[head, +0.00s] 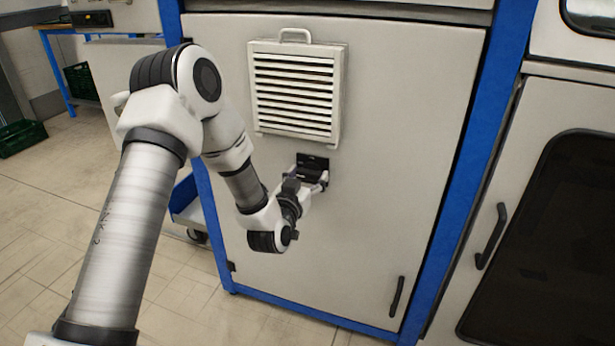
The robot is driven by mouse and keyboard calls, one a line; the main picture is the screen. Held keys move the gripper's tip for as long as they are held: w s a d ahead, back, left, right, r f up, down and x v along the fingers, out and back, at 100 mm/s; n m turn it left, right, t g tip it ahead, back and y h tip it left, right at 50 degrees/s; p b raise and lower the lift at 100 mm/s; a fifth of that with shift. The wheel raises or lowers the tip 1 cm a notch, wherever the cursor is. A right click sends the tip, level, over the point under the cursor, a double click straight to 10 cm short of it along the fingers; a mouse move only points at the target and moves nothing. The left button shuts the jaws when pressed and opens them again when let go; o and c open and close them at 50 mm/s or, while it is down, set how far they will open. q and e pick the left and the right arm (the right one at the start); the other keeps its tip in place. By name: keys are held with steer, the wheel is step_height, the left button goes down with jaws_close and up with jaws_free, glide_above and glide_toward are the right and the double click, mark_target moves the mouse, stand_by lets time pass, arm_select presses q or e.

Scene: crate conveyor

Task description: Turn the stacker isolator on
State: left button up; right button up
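A small black isolator switch (318,161) sits on the pale cabinet door, just below the louvred vent. My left gripper (312,176) is up against the isolator and covers its lower part, so its handle and setting are hidden. The fingers are small and partly behind the wrist, and I cannot tell whether they are open or shut on the handle. My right gripper is not in view.
The white louvred vent (296,92) with a top handle juts out above the isolator. The cabinet door (400,150) has a black handle (397,297) at lower right and blue frame posts (472,150). Green crates (22,138) lie at far left. The floor at left is mostly clear.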

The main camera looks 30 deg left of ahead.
arm_select(q)
steer(key=shift+r, duration=0.1)
steer(key=shift+c, duration=0.3)
steer(key=m+p, duration=0.3)
steer(key=m, duration=0.1)
steer(key=shift+d+r+p, duration=0.1)
steer(key=shift+r+p, duration=0.05)
steer(key=shift+p, duration=0.25)
steer(key=m+p, duration=0.5)
steer(key=shift+m, duration=0.3)
steer(key=m+p, duration=0.4)
steer(key=shift+d, duration=0.1)
steer(key=m+p, duration=0.2)
steer(key=m, duration=0.1)
steer(key=shift+w+f, duration=0.1)
steer(key=shift+f, duration=0.2)
steer(key=shift+f+m+p, duration=0.1)
steer(key=shift+m+p, duration=0.4)
steer(key=shift+m, duration=0.1)
steer(key=o, duration=1.1)
steer(key=shift+f, duration=0.1)
